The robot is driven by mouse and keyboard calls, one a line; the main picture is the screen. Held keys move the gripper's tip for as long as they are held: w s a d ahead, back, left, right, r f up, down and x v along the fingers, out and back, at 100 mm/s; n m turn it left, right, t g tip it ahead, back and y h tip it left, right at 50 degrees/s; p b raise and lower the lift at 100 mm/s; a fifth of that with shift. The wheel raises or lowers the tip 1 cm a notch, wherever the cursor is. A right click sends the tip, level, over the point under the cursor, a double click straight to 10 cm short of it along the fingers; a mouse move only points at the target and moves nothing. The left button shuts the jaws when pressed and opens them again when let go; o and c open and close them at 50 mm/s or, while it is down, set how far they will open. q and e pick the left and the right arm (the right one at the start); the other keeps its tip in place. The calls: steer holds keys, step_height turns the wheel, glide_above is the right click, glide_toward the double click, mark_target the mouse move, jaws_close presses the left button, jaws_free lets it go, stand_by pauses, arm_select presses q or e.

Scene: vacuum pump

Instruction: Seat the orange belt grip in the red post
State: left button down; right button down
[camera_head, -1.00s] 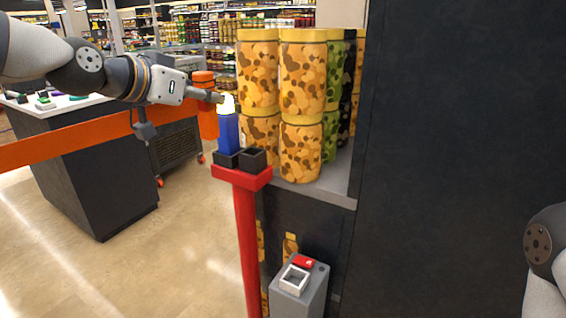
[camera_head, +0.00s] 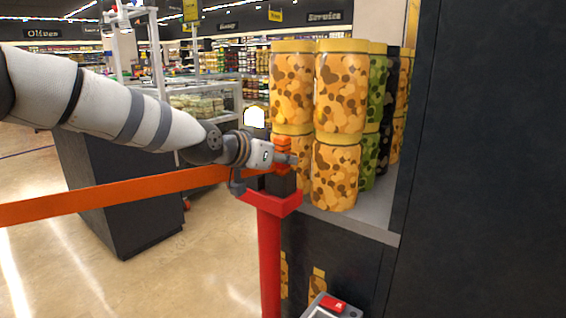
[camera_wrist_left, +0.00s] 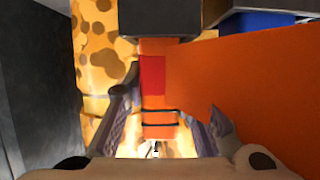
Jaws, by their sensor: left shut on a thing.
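The orange belt grip (camera_head: 283,146) is upright above the right black socket (camera_head: 283,182) on top of the red post (camera_head: 269,255). My left gripper (camera_head: 284,158) is shut on the grip from the left. In the left wrist view, the grip (camera_wrist_left: 153,85), with a red patch, sits between the two fingers (camera_wrist_left: 157,110). Its far end meets the dark socket (camera_wrist_left: 160,18); I cannot tell how deep it is inside. The orange belt (camera_head: 110,198) runs from the grip to the left. My right gripper is out of view.
A blue piece (camera_wrist_left: 260,18) is beside the neighbouring socket, mostly hidden by my left arm in the head view. Patterned jars (camera_head: 340,95) stand on a shelf (camera_head: 375,218) just right of the post. A dark wall (camera_head: 490,150) closes the right side.

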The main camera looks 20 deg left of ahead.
arm_select(q)
steer(key=c, duration=1.3)
jaws_free()
steer(key=shift+s+r, duration=0.1)
steer(key=shift+r, duration=0.15)
steer(key=shift+c, duration=0.2)
